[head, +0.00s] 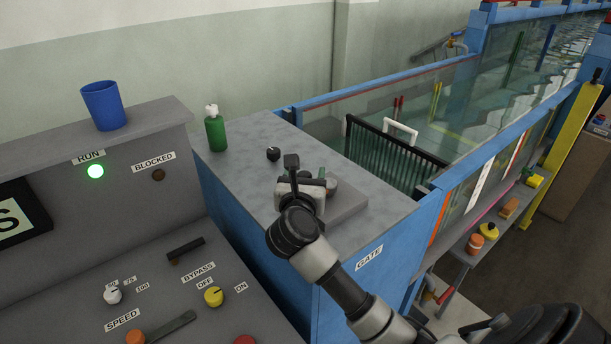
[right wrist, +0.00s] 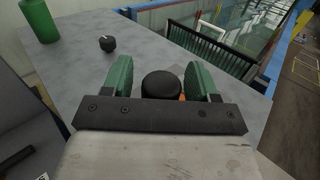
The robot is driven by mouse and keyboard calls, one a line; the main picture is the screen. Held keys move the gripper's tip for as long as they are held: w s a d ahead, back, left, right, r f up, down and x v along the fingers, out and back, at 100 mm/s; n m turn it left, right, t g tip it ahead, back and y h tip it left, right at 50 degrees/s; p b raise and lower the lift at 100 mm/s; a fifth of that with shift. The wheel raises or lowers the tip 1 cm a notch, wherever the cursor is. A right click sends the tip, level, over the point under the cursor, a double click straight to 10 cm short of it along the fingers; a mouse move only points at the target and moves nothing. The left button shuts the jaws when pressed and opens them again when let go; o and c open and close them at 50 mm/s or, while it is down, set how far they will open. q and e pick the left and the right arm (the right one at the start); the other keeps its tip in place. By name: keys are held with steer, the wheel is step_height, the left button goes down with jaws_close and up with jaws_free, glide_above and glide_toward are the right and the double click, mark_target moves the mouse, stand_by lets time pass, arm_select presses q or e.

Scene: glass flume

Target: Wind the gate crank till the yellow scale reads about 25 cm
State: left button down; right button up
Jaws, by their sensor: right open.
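My right gripper (head: 308,178) is over the grey top of the blue GATE cabinet. In the right wrist view its two green fingers (right wrist: 166,78) are apart. A round black knob (right wrist: 161,84), apparently the crank's handle, shows between them, with a bit of orange beside it. I cannot tell whether the fingers touch it. The rest of the crank is mostly hidden by my gripper; a raised grey block (head: 347,208) shows under it. The yellow scale and its reading cannot be made out. My left gripper is not in view.
A green bottle (head: 216,132) and a small black knob (head: 273,154) stand on the cabinet top. A dark slatted rack (head: 392,155) stands at the flume's near end.

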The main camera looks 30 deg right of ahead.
steer(key=b+v, duration=0.3)
steer(key=v, duration=0.8)
stand_by(0.3)
